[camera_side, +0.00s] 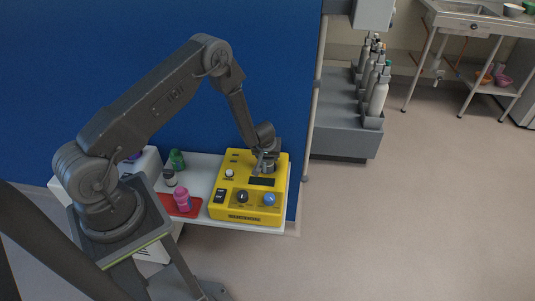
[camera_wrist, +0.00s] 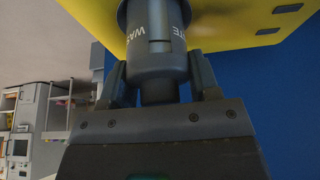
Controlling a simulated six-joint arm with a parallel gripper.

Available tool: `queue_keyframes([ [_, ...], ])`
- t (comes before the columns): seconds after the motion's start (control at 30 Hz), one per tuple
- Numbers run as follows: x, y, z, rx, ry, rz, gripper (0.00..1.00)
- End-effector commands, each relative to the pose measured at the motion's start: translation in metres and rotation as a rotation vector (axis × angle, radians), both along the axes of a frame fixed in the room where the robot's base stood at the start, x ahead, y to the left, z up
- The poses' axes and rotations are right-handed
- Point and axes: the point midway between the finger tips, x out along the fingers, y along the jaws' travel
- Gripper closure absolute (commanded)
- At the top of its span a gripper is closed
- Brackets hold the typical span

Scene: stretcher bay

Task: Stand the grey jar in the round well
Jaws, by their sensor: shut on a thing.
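The grey jar (camera_wrist: 152,65), dark with white lettering, is between the two fingers of my gripper (camera_wrist: 152,82) in the wrist view. My gripper is shut on it. In the side view my gripper (camera_side: 265,160) is over the back right part of the yellow panel box (camera_side: 225,206), with the jar below it, small and partly hidden.
The yellow box has knobs and a dark rectangular window (camera_side: 262,182). On the white table (camera_side: 203,168), left of it, are a green bottle (camera_side: 177,159), a small dark-and-white jar (camera_side: 170,178) and a pink bottle (camera_side: 183,200) on a red mat (camera_side: 193,212). A blue partition (camera_side: 275,80) stands behind.

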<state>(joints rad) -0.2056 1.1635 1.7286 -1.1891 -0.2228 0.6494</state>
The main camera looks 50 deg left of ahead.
Motion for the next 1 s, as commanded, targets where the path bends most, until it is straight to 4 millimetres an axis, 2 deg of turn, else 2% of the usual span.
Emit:
queue_keyframes([
  [0.47,0.0,0.0,-0.009,0.001,-0.001,0.0,0.7],
  [0.5,0.0,0.0,-0.009,0.001,-0.001,0.0,0.4],
  [0.57,0.0,0.0,-0.009,0.001,-0.001,0.0,0.34],
  [0.83,0.0,0.0,-0.008,0.0,0.0,0.0,0.33],
  [1.0,-0.003,-0.003,0.003,0.0,-0.001,-0.001,0.33],
])
